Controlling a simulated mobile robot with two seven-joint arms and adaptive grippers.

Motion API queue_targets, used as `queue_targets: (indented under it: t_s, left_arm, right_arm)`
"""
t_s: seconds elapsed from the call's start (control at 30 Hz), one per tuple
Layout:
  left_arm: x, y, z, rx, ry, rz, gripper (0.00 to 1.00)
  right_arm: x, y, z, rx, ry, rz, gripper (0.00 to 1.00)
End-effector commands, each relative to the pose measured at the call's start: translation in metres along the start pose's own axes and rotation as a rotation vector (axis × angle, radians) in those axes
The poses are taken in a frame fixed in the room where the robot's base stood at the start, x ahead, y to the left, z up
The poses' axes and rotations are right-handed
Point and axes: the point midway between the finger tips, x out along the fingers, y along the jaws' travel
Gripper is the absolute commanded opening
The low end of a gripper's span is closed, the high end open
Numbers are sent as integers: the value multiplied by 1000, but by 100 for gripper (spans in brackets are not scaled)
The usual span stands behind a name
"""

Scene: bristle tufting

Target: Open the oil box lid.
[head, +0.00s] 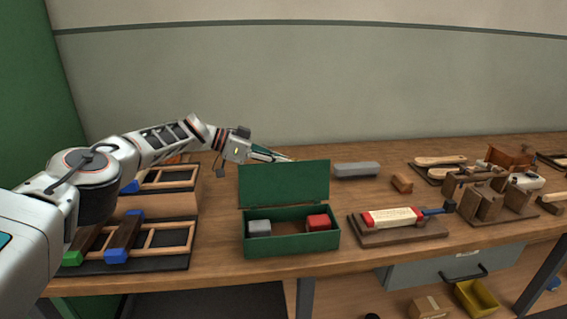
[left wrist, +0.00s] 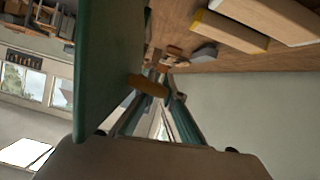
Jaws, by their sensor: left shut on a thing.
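The green oil box (head: 290,243) stands near the front edge of the bench, with a grey block (head: 259,228) and a red block (head: 319,222) inside. Its green lid (head: 284,184) stands upright at the back of the box, so the box is open. The lid also fills the left part of the left wrist view (left wrist: 108,60). My left gripper (head: 288,159) is at the lid's top edge, its fingertips partly hidden. In the left wrist view its fingers are shut on a brown knob (left wrist: 148,85) beside the lid. My right gripper is not in view.
Wooden frames (head: 150,240) on dark mats lie left of the box. A red-ended brush block on a wooden board (head: 375,237) lies to the right. A grey bar (head: 356,169) lies behind, right of the lid. Wooden fixtures (head: 490,205) stand further right.

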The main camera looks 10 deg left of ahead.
Motion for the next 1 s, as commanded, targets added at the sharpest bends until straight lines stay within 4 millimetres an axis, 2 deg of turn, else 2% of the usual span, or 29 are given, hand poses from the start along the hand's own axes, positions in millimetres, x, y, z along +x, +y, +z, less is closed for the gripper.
queue_targets:
  t_s: [0.03,0.13,0.17,0.57,0.77,1.0]
  left_arm:
    - [-4,0,-12,7,15,-4,0]
    - [-4,0,-12,7,15,-5,0]
    - [-4,0,-12,7,15,-5,16]
    - [-5,-1,-5,3,6,-3,16]
    - [-31,-1,-6,4,8,-4,16]
    - [-81,0,-6,5,9,-5,16]
  right_arm:
    - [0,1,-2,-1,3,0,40]
    - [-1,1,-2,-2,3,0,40]
    - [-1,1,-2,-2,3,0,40]
    - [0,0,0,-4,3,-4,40]
    - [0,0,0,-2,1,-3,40]
    - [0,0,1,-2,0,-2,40]
